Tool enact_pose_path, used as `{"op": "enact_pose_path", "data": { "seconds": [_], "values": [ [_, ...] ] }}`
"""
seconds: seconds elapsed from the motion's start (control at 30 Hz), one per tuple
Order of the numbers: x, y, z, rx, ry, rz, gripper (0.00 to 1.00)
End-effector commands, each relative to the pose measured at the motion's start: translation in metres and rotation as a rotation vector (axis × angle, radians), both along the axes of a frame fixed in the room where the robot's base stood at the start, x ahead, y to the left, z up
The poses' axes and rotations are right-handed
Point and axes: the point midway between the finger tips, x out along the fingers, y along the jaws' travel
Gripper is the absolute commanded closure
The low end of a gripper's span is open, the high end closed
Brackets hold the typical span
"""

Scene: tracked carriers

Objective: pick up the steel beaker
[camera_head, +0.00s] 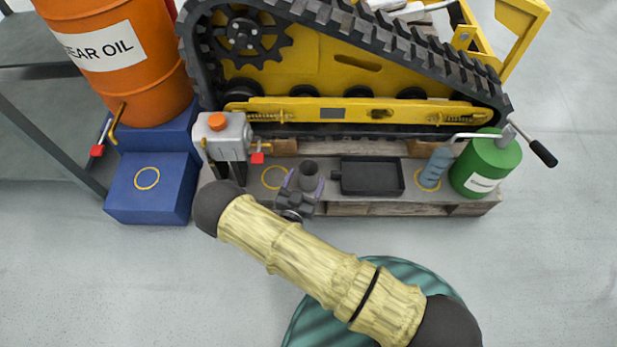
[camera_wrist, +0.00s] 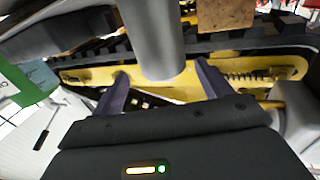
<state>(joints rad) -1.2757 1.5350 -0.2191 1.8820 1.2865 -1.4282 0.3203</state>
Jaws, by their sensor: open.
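The steel beaker (camera_head: 310,174) is a plain grey cylinder standing upright on the pallet's front ledge, left of a black tray. My gripper (camera_head: 304,187) is at the beaker, with one finger on each side of it. In the wrist view the beaker (camera_wrist: 152,35) rises between the two spread fingers of my gripper (camera_wrist: 161,72). The fingers are open, and a gap shows beside the beaker. Its base is partly hidden by my gripper in the head view.
The black tray (camera_head: 372,177), a blue-grey bottle (camera_head: 436,167) and a green can (camera_head: 487,163) stand to the right. A grey container with an orange cap (camera_head: 222,135) is left. The yellow tracked carrier (camera_head: 340,65) is close behind. Open floor lies in front.

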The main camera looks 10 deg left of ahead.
Motion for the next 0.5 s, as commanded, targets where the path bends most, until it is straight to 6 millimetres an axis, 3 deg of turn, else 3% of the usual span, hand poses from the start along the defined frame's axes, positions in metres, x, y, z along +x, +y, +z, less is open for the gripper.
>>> {"op": "enact_pose_path", "data": {
  "seconds": [0.3, 0.5],
  "values": [
    [0.038, 0.002, -0.01, 0.002, -0.002, -0.002, 0.23],
    [0.045, 0.001, -0.006, 0.0, 0.0, -0.001, 0.23]
  ]
}}
